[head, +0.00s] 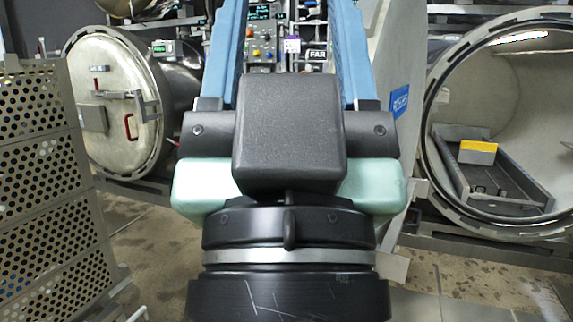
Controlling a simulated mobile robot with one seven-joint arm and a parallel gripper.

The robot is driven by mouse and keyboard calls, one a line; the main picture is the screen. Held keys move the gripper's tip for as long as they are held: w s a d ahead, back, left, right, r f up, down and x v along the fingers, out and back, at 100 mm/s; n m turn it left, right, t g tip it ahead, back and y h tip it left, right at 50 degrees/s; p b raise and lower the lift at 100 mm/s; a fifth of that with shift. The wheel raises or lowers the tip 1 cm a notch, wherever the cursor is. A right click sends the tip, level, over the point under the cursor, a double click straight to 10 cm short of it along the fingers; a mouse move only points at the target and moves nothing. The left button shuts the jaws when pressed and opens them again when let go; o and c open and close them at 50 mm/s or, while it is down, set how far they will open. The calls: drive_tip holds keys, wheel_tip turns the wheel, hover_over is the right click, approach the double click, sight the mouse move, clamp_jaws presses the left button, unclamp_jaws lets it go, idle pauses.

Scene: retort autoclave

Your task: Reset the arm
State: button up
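My gripper (289,30) fills the middle of the head view, stretched out ahead of me. It has a black block on top, a mint-green body and two long blue fingers. The fingers stand wide apart, so it is open. Nothing shows between them except the background. The fingertips reach the top edge of the picture, so their ends may be cut off. My black wrist with a silver ring is below, at the bottom edge.
A round autoclave door (113,122) is shut at left. An open autoclave (436,160) at right holds a dark tray with a yellow block (478,152). A perforated metal panel (45,190) stands close at left. A control panel (262,35) is behind my fingers. Floor shows between.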

wheel_tip(320, 180, up, 25)
drive_tip(key=p, duration=2.3)
drive_tip(key=shift+a, duration=0.15)
drive_tip(key=shift+f, duration=0.1)
drive_tip(key=shift+c, duration=0.7)
drive_tip(key=shift+a, duration=0.1)
drive_tip(key=shift+c, duration=0.2)
